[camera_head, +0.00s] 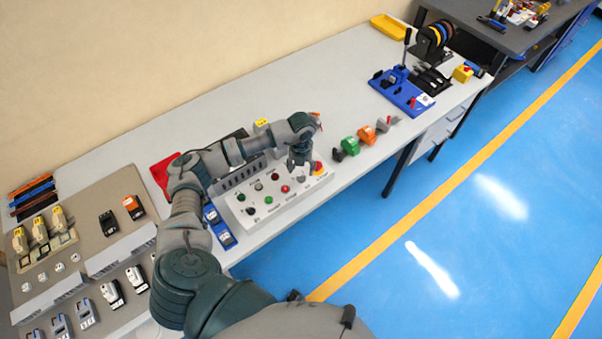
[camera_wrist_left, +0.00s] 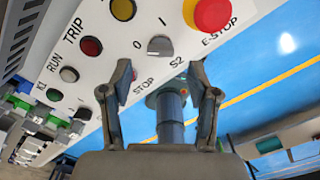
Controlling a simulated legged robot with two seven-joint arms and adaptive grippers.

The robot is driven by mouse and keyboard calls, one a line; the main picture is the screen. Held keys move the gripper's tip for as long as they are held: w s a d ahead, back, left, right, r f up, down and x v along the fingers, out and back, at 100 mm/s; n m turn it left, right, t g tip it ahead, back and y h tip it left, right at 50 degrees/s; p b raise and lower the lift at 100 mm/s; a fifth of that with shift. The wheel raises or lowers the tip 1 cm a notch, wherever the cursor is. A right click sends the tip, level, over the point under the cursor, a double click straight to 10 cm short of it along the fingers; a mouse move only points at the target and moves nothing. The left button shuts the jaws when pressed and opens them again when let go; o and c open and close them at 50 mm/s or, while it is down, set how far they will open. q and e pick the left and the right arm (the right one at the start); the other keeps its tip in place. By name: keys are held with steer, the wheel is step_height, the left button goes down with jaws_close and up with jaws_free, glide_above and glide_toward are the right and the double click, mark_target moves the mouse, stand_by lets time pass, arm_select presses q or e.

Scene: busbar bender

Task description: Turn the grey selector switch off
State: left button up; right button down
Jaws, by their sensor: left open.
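The grey selector switch (camera_wrist_left: 160,46) sits on the white sloped control panel (camera_head: 262,212), marked S2, with 0 and I printed beside it in the left wrist view. I cannot tell for certain which mark its knob points to. My left gripper (camera_wrist_left: 161,88) is open and empty, its two fingers spread just short of the selector and apart from it. In the head view the left gripper (camera_head: 300,163) hangs over the right end of the panel and hides part of it. My right gripper is not in view.
A red emergency stop (camera_wrist_left: 213,14) on yellow is close beside the selector. A red button (camera_wrist_left: 91,46) and a grey-white button (camera_wrist_left: 69,74) are on the panel's other side. Green (camera_head: 350,146) and orange (camera_head: 367,135) parts lie right of the panel on the bench.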

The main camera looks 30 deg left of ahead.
mark_target(301, 176)
arm_select(q)
step_height(301, 176, up, 8)
steer(key=shift+f, duration=0.2)
stand_by(0.4)
